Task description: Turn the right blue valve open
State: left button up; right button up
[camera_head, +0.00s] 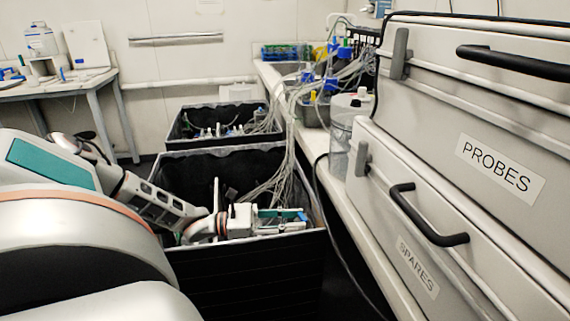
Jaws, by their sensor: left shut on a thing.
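My left gripper (285,220) reaches in from the left, over the near black bin. It is shut on a small blue part (302,215) at its fingertips. The part is mostly hidden by the fingers, and I cannot tell whether it is a valve. Small blue pieces also show on the bench at the back, one (331,85) to the right of another (309,77), among pale tubes. They are too small to tell whether they are valves. My right gripper is out of view.
The near black bin (240,275) and a far black bin (185,143) stand left of the bench (345,205). Pale tubes (289,150) hang from the bench into the bins. Cases marked PROBES (500,165) and SPARES (417,268) fill the right side.

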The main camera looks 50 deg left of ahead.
pick_arm(q)
jog(key=shift+n+t+y+p, duration=0.3)
jog(key=shift+n+y, duration=0.1)
jog(key=shift+y, duration=0.1)
jog(key=o, duration=1.1)
jog(key=v, duration=0.7)
jog(key=shift+s+a, duration=0.15)
jog(key=shift+s, duration=0.1)
jog(key=shift+c, duration=0.5)
